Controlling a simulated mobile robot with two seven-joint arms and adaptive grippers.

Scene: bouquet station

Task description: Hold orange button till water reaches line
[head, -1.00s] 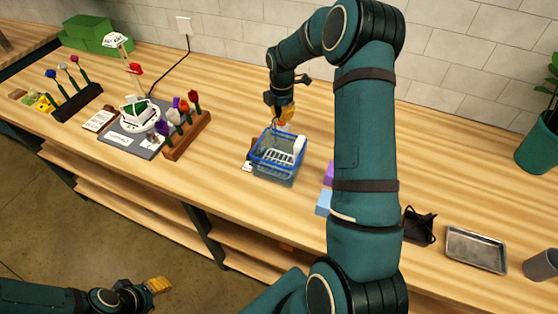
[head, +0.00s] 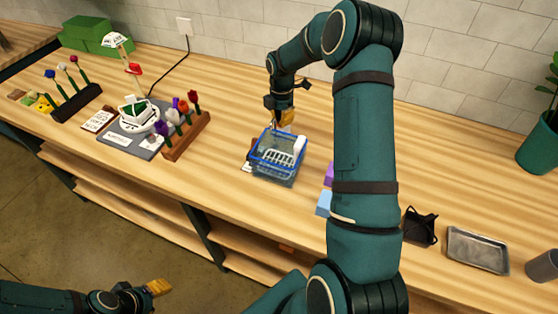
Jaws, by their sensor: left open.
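A clear basin with a blue rim (head: 259,163) stands on the wooden counter near the middle. It has a white rack-like part inside and a white upright piece at its right side. The water level and any line are too small to tell. My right gripper (head: 285,121), with yellow fingertips, points down at the basin's back edge. Its fingers cover that spot, so the orange button is hidden, and I cannot tell whether they touch it or are open. My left gripper (head: 159,287) is open and empty, low in front of the counter.
A flower rack (head: 186,137), a grey mat (head: 119,139) with a white round stand, and another rack (head: 77,103) are on the left. A metal tray (head: 477,250), a dark holder (head: 420,226) and a grey cup (head: 543,265) are right. My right arm covers the counter's middle.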

